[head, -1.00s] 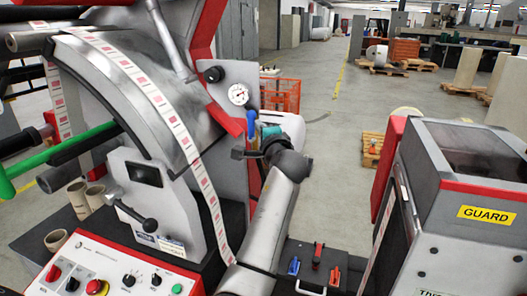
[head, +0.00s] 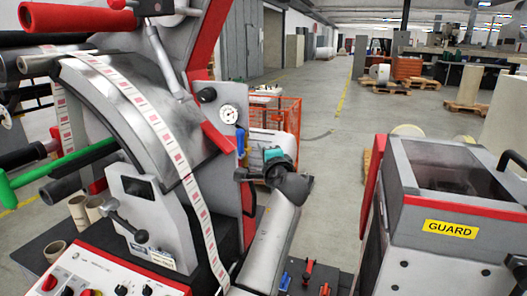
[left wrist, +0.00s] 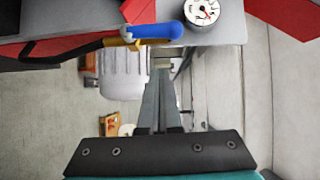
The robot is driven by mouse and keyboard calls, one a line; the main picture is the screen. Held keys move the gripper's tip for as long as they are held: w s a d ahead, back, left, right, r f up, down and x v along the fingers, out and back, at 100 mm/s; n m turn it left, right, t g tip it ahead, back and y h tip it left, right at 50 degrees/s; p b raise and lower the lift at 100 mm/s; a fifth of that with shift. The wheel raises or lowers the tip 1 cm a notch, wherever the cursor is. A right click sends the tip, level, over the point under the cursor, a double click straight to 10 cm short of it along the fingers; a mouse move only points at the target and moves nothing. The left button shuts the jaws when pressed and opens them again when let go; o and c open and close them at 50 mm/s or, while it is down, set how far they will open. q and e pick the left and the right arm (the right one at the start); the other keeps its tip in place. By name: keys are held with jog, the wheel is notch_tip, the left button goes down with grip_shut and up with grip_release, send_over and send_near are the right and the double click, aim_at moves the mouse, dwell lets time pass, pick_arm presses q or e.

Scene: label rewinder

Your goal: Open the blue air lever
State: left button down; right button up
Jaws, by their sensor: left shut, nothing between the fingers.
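The blue air lever (head: 240,141) stands upright on the machine's side, just below the round pressure gauge (head: 229,114). In the left wrist view the blue lever (left wrist: 154,31) lies across the top, with brass-coloured fittings (left wrist: 126,41) at its left end. My left gripper (head: 240,175) is shut and empty, just below the lever in the head view. In the left wrist view its closed fingers (left wrist: 162,63) point up toward the lever's handle. Whether they touch it I cannot tell. My right gripper is out of view.
The grey machine panel (left wrist: 225,30) and its gauge are close to the fingers. A striped label web (head: 175,150) runs down the machine to the left. A guarded cabinet (head: 420,270) stands at the right. Open floor (head: 325,160) lies beyond.

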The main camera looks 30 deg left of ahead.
pick_arm(q)
jog(key=v, duration=0.9)
jog(key=shift+f+b, duration=0.2)
jog(key=shift+b, duration=0.2)
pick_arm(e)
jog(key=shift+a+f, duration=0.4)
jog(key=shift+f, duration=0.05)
pick_arm(q)
jog(key=shift+s+a, duration=0.1)
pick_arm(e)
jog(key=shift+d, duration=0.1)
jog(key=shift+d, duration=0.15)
